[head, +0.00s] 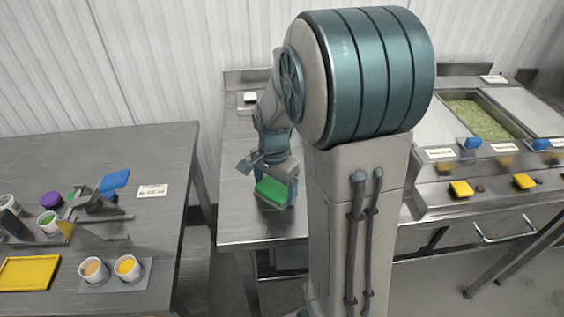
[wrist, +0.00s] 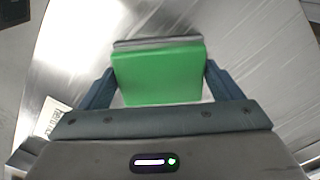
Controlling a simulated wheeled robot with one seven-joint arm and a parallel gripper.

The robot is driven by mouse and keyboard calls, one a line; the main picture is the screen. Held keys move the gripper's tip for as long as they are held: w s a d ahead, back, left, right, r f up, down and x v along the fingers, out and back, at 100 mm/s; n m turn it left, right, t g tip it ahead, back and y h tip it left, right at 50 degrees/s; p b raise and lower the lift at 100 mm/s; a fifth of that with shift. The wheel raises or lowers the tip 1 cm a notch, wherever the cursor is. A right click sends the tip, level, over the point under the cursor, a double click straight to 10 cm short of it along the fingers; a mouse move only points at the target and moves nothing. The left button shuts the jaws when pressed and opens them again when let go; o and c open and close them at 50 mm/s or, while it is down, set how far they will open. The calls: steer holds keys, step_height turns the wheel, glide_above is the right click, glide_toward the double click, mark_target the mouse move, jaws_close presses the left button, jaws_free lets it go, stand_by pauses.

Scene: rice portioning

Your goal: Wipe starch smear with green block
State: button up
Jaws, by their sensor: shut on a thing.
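The green block (head: 272,190) is in my gripper (head: 276,188), low over the left part of the middle steel table (head: 232,205). In the wrist view the green block (wrist: 160,72) sits between the two blue fingers of my gripper (wrist: 160,88), which is shut on it. A grey layer shows along the block's far edge. I cannot tell whether the block touches the table. No starch smear can be made out; my arm and the block hide part of the table.
The left table (head: 165,220) holds several cups, a yellow tray (head: 28,273), a blue block (head: 115,179) and a white label (head: 152,191). A gap separates the two tables. At the right is a counter with a pan of green food (head: 478,118) and yellow and blue blocks.

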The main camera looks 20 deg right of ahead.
steer(key=shift+s+d, duration=0.1)
steer(key=shift+d, duration=0.35)
steer(key=shift+s+d+r, duration=0.1)
steer(key=shift+d+r, duration=0.1)
steer(key=shift+d, duration=0.05)
step_height(320, 180, up, 8)
steer(key=p, duration=0.6)
steer(key=shift+a+f, duration=0.1)
